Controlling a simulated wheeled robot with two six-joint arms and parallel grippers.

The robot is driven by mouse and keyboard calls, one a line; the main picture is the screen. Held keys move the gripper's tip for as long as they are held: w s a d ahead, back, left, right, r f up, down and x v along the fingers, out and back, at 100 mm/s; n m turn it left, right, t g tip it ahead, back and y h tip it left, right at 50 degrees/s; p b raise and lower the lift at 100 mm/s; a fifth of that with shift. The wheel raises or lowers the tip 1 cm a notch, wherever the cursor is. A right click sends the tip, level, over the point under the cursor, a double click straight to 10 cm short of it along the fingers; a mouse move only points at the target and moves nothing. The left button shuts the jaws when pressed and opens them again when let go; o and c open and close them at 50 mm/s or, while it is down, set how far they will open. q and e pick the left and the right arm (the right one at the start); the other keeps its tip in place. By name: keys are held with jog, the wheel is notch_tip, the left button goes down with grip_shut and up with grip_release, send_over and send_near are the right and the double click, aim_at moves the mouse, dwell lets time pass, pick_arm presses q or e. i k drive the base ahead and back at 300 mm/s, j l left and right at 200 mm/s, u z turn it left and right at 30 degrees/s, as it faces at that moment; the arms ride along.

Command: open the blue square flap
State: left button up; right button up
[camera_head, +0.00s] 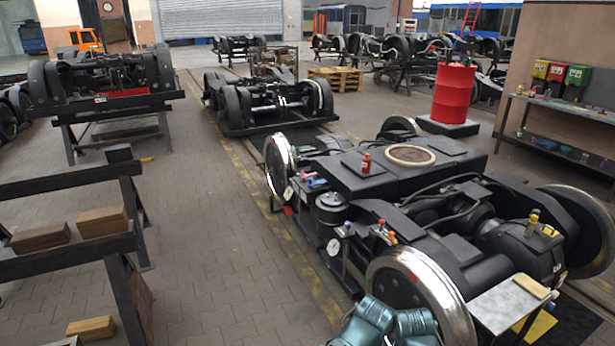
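I cannot make out a blue square flap in the head view. The nearest bogie (355,182) is a black frame with bright steel wheels and stands at the right. Small coloured caps, several gauges and a dark round canister (331,208) sit along its left side. Small blue and purple parts lie near its far left wheel, too small to identify. Teal metallic parts, seemingly my own arm, show at the bottom edge beside the near wheel. No gripper fingers can be made out.
A black trestle (70,181) with wooden blocks (103,221) stands at the left. A red barrel (453,93) and a workbench (560,109) stand at the right. More bogies (268,100) stand behind.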

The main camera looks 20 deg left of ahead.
aim_at(310, 183)
jog(key=i+j+u, duration=0.75)
jog(key=i+u, duration=0.2)
jog(key=i, duration=0.25)
jog(key=i+u, duration=0.3)
jog(key=i+j+z, duration=0.15)
jog(key=i, duration=0.3)
jog(key=i+j+z, duration=0.15)
jog(key=i, duration=0.35)
jog(key=i+j+z, duration=0.15)
jog(key=i, duration=0.3)
jog(key=i+j+z, duration=0.25)
jog(key=i+z, duration=0.25)
jog(key=i+j+z, duration=0.25)
jog(key=z, duration=0.25)
jog(key=i+j+z, duration=0.25)
jog(key=j+z, duration=0.25)
jog(key=i+j+z, duration=0.1)
jog(key=j, duration=0.15)
jog(key=j+z, duration=0.1)
jog(key=j, duration=0.2)
jog(key=i, duration=0.05)
